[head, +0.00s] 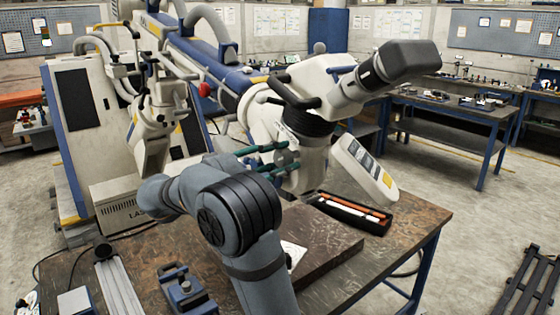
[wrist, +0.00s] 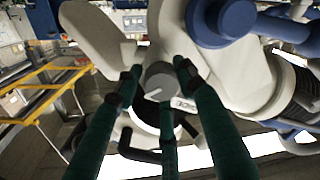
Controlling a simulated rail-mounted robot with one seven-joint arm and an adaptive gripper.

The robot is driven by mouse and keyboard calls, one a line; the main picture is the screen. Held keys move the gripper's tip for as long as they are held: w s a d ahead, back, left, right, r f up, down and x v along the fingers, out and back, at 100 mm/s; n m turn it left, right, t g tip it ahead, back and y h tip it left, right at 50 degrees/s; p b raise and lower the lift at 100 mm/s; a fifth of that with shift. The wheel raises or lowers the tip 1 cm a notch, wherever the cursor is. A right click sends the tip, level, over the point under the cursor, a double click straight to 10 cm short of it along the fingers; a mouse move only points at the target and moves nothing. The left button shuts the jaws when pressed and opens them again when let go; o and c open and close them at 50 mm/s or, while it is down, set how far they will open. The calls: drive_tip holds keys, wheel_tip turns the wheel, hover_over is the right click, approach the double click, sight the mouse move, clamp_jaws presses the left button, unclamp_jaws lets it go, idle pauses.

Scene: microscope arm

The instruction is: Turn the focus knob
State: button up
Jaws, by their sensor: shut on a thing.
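The microscope (head: 300,112) is a white and grey head with a black ring and an angled eyepiece (head: 400,62), hung on a large arm. The focus knob (wrist: 160,80) is a small grey cylinder on its side, with a white line on its face in the wrist view. My gripper (wrist: 158,78) has three dark green fingers. They are shut around the knob, one on each side and one below. In the head view my gripper (head: 280,158) reaches from the left to the microscope's side, and its fingers partly hide the knob.
A worn brown bench (head: 415,215) stands below, with an open black case (head: 345,214) of orange and white items. A blue vise-like tool (head: 183,288) and a metal rail (head: 118,285) lie at the front left. A white cabinet (head: 90,110) stands behind at left.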

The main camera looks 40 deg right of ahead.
drive_tip(key=shift+s+f, duration=0.1)
drive_tip(key=shift+f, duration=0.1)
drive_tip(key=c, duration=0.4)
drive_tip(key=shift+o, duration=0.2)
drive_tip(key=n+p, duration=0.2)
drive_tip(key=n, duration=0.2)
drive_tip(key=shift+r, duration=0.1)
drive_tip(key=shift+n+p, duration=0.65)
drive_tip(key=shift+n, duration=0.75)
drive_tip(key=o, duration=1.1)
